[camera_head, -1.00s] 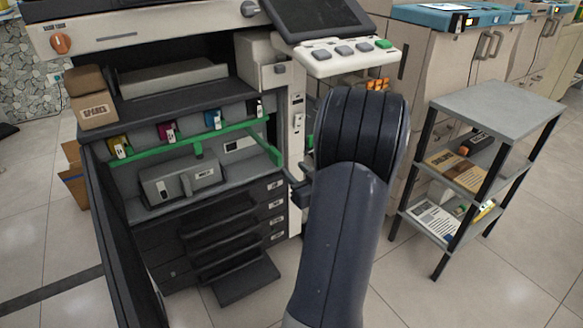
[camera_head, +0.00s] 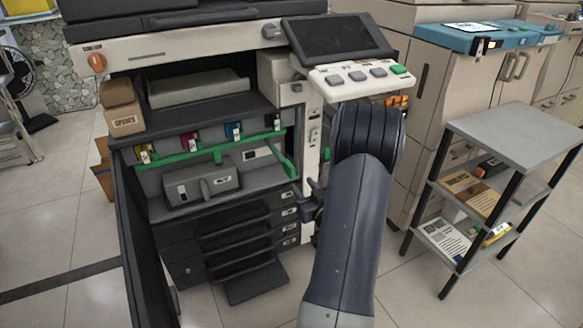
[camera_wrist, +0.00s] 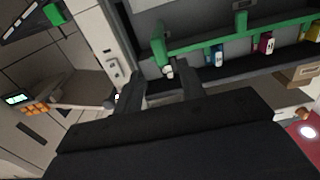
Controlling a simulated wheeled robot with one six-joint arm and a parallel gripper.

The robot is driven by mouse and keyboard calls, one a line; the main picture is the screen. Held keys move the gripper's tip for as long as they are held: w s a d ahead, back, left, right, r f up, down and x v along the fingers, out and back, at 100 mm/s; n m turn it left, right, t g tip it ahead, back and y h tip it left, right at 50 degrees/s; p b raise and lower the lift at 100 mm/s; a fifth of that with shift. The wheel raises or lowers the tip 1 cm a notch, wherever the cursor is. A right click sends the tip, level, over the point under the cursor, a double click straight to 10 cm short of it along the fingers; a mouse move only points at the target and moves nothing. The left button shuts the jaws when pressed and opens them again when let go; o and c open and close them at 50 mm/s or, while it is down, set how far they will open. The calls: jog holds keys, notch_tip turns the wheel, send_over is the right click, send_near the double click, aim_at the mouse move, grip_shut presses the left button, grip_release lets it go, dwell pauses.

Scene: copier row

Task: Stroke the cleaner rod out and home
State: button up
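The open copier (camera_head: 170,52) shows a bay with a green bar (camera_head: 222,149) across it and a green lever (camera_head: 287,160) at its right end. I cannot pick out the cleaner rod for sure. Small tags in yellow, magenta, blue and black sit along the bar. In the wrist view my gripper (camera_wrist: 158,76) has its two dark fingers apart, with nothing seen between them. The green lever (camera_wrist: 158,46) and a small white tag (camera_wrist: 168,71) show just beyond the fingertips. In the head view my arm hides most of the gripper.
The copier's dark front door (camera_head: 140,250) hangs open at the left. Paper drawers (camera_head: 235,240) lie below the bay, the lowest pulled out. A control panel (camera_head: 365,78) juts out above my arm. A grey shelf cart (camera_head: 515,135) stands at the right.

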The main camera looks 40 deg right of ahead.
aim_at(293, 174)
jog(key=b+x, duration=0.1)
jog(key=x, duration=0.8)
jog(key=shift+w+b, duration=0.15)
jog(key=shift+b, duration=0.15)
grip_shut()
